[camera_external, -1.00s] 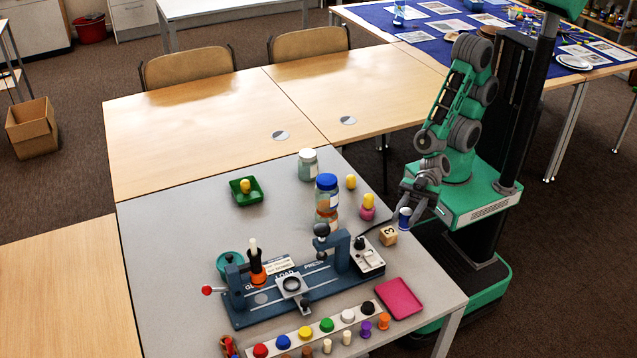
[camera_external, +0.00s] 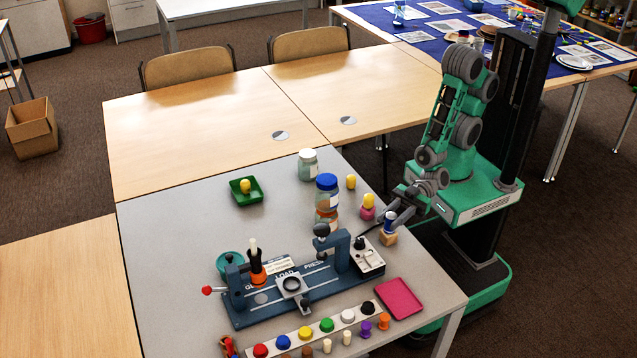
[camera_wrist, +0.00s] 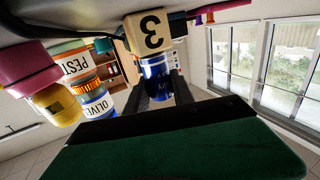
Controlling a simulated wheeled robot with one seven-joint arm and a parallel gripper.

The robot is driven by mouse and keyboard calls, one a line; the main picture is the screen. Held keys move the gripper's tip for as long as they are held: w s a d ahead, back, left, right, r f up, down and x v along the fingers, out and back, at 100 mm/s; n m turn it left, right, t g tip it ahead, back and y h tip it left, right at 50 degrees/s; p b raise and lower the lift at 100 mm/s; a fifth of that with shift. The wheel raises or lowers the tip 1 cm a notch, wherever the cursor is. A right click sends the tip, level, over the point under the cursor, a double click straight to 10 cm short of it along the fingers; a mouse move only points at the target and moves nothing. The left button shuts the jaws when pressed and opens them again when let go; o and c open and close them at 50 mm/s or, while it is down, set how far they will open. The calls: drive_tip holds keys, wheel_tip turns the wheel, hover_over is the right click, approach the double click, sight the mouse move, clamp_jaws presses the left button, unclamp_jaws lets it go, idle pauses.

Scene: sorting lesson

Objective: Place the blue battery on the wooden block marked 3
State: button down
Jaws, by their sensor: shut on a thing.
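The wooden block marked 3 (camera_external: 388,239) stands on the grey table near its right edge. In the wrist view, which is upside down, the block (camera_wrist: 152,33) shows its black 3. My gripper (camera_external: 392,218) is shut on the blue battery (camera_external: 389,225) and holds it upright over the block. In the wrist view the battery (camera_wrist: 157,77) sits between my two dark fingers (camera_wrist: 162,88), its end at the block's top face. I cannot tell whether they touch.
A pink-and-yellow peg piece (camera_external: 367,207) stands just left of my gripper. A pink tray (camera_external: 399,298) is nearer the front.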

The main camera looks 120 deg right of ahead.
drive_tip(key=shift+f, duration=0.2)
drive_tip(key=c, duration=1.1)
unclamp_jaws()
drive_tip(key=shift+r, duration=0.1)
drive_tip(key=shift+r, duration=0.2)
drive_tip(key=v, duration=0.3)
drive_tip(key=shift+s+f, duration=0.1)
wheel_tip(320, 180, up, 7)
drive_tip(key=p, duration=0.3)
drive_tip(key=shift+p, duration=0.3)
